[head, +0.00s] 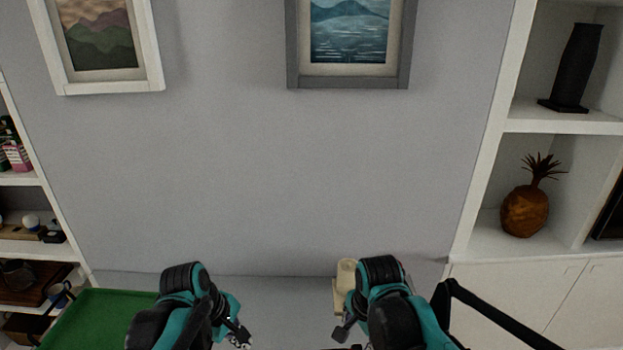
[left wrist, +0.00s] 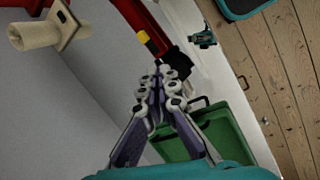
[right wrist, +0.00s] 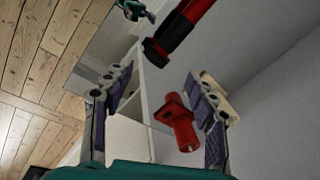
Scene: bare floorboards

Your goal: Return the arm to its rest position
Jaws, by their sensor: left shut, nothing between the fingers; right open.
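My left gripper (head: 240,338) is low in the head view, left of centre, with its fingers mostly cut off by the bottom edge. In the left wrist view its fingers (left wrist: 158,78) meet at the tips with nothing between them. My right arm comes in at the lower right of the head view. In the right wrist view the right gripper (right wrist: 160,85) has its fingers wide apart. A red flanged piece (right wrist: 180,125) shows in the gap beyond them, not gripped.
A beige flanged piece (head: 345,280) is near the wall, beside my right arm; it also shows in the left wrist view (left wrist: 38,35). A green tray (head: 95,320) is at lower left. Shelves stand on both sides; a pineapple ornament (head: 525,210) is on the right one.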

